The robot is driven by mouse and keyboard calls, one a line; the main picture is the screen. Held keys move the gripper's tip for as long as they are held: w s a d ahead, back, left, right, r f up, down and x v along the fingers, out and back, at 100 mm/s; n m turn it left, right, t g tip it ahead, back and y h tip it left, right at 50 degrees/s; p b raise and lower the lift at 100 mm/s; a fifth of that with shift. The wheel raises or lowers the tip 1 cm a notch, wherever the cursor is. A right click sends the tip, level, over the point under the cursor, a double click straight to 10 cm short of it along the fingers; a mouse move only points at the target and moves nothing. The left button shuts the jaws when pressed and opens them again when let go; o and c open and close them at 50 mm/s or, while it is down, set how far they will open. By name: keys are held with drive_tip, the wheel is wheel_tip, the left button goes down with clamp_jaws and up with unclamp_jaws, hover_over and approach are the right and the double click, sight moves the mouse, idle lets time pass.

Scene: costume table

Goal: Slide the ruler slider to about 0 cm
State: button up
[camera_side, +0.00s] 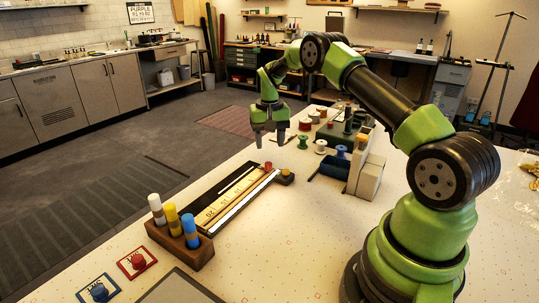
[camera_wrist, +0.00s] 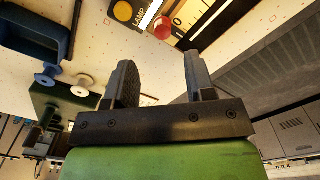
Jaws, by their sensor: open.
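The ruler board (camera_side: 228,203), dark-framed with a pale scale, lies on the table in the side view. A number that looks like 20 is near its near end; other marks are too small to read. The red slider knob (camera_side: 268,166) is at its far end. In the wrist view the red knob (camera_wrist: 162,27) shows at the top, beside the board's end. My gripper (camera_side: 270,139) is open and empty, above the table around the board's far end. Its two fingers (camera_wrist: 156,68) are apart in the wrist view, with the knob beyond them, not between them.
A yellow lamp button (camera_wrist: 125,11) sits close beside the knob. A wooden block (camera_side: 182,243) with colored pegs stands at the board's near end. Spools (camera_side: 303,142), a dark blue bin (camera_side: 330,166) and a pale box (camera_side: 367,178) stand to the right.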

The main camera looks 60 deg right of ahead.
sight(269, 163)
wheel_tip(269, 163, up, 3)
drive_tip(key=shift+r, duration=0.2)
drive_tip(key=s+a+r+n+t, duration=0.15)
drive_tip(key=s+a+r, duration=0.25)
drive_tip(key=a+r, duration=0.4)
drive_tip(key=s+a+r+n+t, duration=0.1)
drive_tip(key=s+a+r+t, duration=0.25)
drive_tip(key=a+r, duration=0.5)
drive_tip(key=s+a+r+n+t+y, duration=0.1)
drive_tip(key=s+a, duration=0.2)
drive_tip(key=s, duration=0.5)
drive_tip(key=s+a+n+t+y, duration=0.1)
drive_tip(key=s+a, duration=0.2)
drive_tip(key=s, duration=0.5)
drive_tip(key=shift+s+a+r, duration=0.15)
drive_tip(key=shift+a+r, duration=0.15)
drive_tip(key=shift+r, duration=0.05)
